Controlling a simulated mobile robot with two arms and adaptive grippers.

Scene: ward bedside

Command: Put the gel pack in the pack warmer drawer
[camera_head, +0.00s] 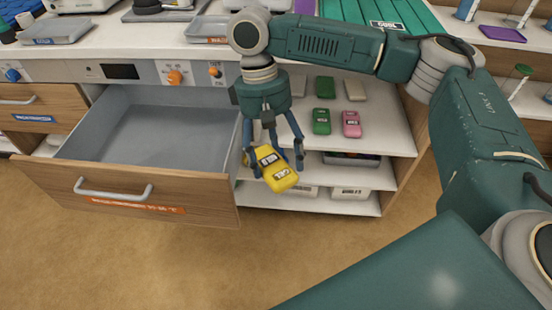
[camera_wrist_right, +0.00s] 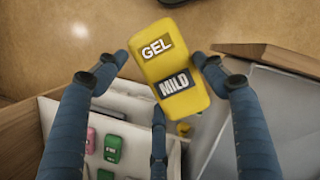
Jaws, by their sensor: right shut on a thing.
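In the right wrist view the fingers of my right gripper (camera_wrist_right: 165,80) lie around the pack. The warmer drawer (camera_head: 165,125) is pulled open, grey inside and empty where I see it. Its wooden front (camera_head: 125,195) has a handle and an orange label. My left gripper is not in view.
Shelves (camera_head: 375,130) right of the drawer hold green, pink and pale packs. The drawer's right wall and front edge (camera_wrist_right: 270,58) stand near the gripper. The floor in front is clear.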

